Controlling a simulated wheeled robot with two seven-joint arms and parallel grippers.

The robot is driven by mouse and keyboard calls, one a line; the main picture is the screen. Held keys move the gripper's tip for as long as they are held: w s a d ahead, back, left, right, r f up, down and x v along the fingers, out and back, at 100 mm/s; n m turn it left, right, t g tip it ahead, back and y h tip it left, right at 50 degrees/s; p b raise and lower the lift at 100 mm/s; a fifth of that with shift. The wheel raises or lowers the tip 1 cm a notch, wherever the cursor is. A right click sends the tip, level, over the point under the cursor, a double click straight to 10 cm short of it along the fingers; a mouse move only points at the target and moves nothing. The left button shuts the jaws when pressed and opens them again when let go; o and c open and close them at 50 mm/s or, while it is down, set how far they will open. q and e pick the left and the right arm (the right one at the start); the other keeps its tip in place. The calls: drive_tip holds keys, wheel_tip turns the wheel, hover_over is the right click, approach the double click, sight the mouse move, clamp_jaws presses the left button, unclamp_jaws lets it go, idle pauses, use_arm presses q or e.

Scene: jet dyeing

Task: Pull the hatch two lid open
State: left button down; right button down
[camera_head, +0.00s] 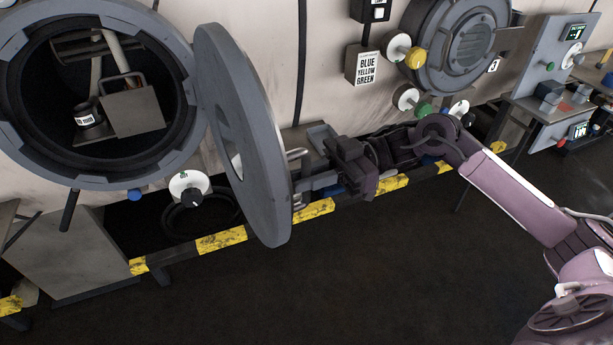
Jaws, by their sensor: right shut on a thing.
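The hatch two lid (250,140) is a thick grey disc. It stands swung out from the round hatch opening (182,100) at upper left and shows nearly edge-on. My right gripper (308,181) reaches in from the right and is shut on the lid handle (296,155) on the lid's outer face. The fingertips and their contact with the handle are small and partly hidden. The open hatch shows a dark inside with a grey metal box and a small dark cup with a white label. My left gripper is not in view.
A closed hatch (462,45) marked 3 is at upper right, with coloured knobs beside it. A yellow and black rail (222,240) runs low along the machine. A sign (366,68) reads blue, yellow, green. The dark floor (370,285) in front is clear.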

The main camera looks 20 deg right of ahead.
drive_tip(key=c, duration=1.5)
unclamp_jaws()
drive_tip(key=d+b, duration=0.3)
drive_tip(key=d, duration=0.5)
drive_tip(key=shift+w+b, duration=0.15)
drive_tip(key=shift+b, duration=0.25)
drive_tip(key=shift+a, duration=0.1)
